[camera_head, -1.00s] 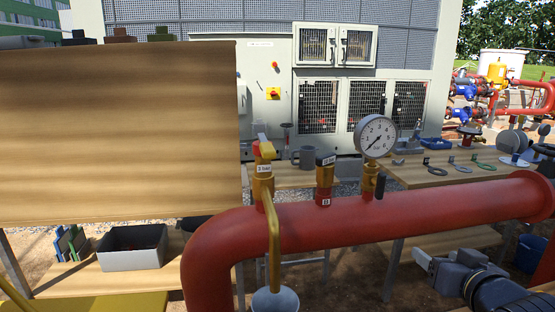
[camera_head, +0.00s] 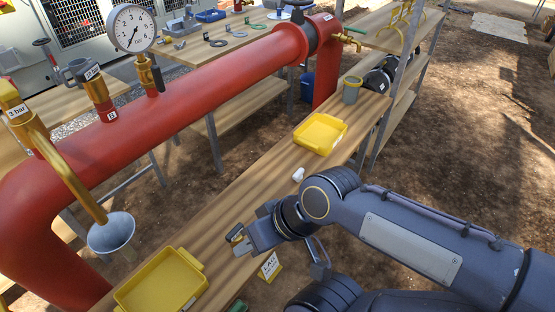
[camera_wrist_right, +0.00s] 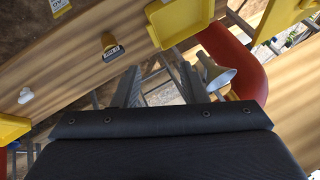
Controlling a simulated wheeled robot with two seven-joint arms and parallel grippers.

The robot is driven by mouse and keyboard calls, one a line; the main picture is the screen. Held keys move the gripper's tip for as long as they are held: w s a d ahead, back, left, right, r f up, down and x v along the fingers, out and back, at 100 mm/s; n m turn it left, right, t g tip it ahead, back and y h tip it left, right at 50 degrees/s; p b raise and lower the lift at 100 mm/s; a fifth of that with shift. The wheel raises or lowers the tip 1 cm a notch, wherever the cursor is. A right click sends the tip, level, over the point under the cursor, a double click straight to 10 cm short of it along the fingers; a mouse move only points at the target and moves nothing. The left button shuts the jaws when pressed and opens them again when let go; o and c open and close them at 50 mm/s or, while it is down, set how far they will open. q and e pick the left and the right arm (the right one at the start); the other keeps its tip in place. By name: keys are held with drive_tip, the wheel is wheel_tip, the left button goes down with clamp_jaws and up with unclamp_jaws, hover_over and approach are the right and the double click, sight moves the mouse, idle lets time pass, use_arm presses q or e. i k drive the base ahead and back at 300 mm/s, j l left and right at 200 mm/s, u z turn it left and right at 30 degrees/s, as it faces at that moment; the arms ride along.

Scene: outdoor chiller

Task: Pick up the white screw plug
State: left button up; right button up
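A small white plug (camera_head: 298,174) lies on the wooden bench, between the two yellow trays and clear of my gripper. It also shows at the left of the right wrist view (camera_wrist_right: 25,95). My right gripper (camera_head: 241,246) is over the bench in the head view, nearer than the plug and left of it. In the right wrist view its two fingers (camera_wrist_right: 158,88) stand apart with nothing between them. My left gripper is not in view.
A yellow tray (camera_head: 321,133) lies beyond the plug, another (camera_head: 146,293) nearer. A small dark labelled item (camera_head: 234,233) is beside my right fingertips. A red pipe (camera_head: 180,95) with a gauge (camera_head: 132,28) runs behind the bench. A grey-yellow cup (camera_head: 351,90) stands farther along.

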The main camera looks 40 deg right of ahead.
sight(297, 176)
drive_tip(key=k+j+z, duration=0.1)
drive_tip(key=z, duration=1.6)
drive_tip(key=u, duration=0.3)
drive_tip(key=i+l+u, duration=0.15)
drive_tip(key=u, duration=0.25)
drive_tip(key=i+l+u, duration=0.1)
drive_tip(key=u, duration=0.3)
drive_tip(key=l+u, duration=0.25)
drive_tip(key=u, duration=0.15)
drive_tip(key=i+l+u, duration=0.1)
drive_tip(key=l, duration=0.4)
drive_tip(key=i+l+u, duration=0.1)
drive_tip(key=l, duration=0.4)
drive_tip(key=i+l+u, duration=0.15)
drive_tip(key=l, duration=0.35)
